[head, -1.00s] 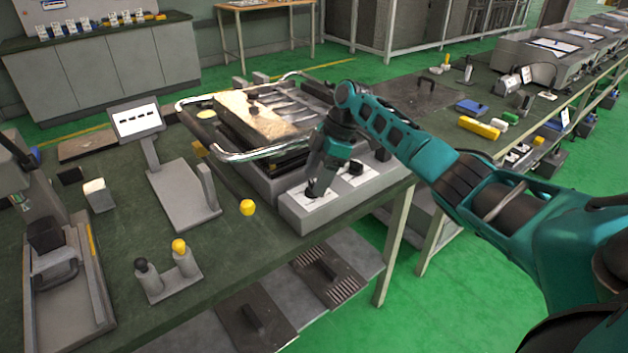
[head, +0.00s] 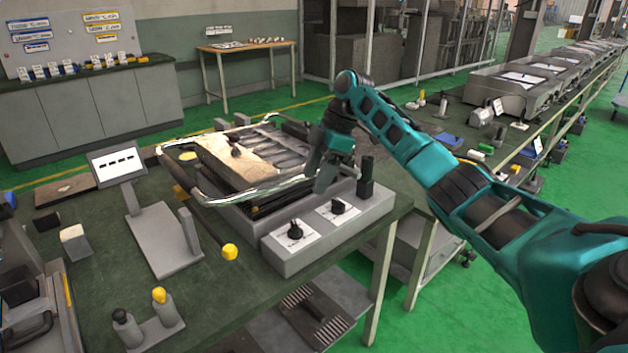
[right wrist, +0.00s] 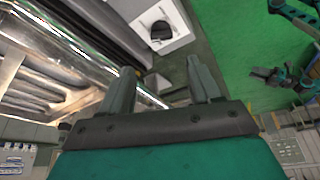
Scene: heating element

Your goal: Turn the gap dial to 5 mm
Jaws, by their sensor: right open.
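A grey control box (head: 290,264) at the front right of the green bench carries two black knobs on white plates. The left knob (head: 295,230) and the right knob (head: 338,207) are both uncovered; their markings are too small to read, so I cannot tell which is the gap dial or its setting. My right gripper (head: 320,186) is open and empty, raised above and behind the box, apart from both knobs. In the right wrist view its spread fingers (right wrist: 158,76) have nothing between them, and one knob on its plate (right wrist: 178,40) shows beyond them. My left gripper is not seen.
A machine with a curved metal rail (head: 240,198) stands right behind the box, close to my gripper. A black upright block (head: 366,181) stands at the box's right end. A yellow ball-shaped knob (head: 230,252) is left of the box. A display (head: 117,163) stands further left.

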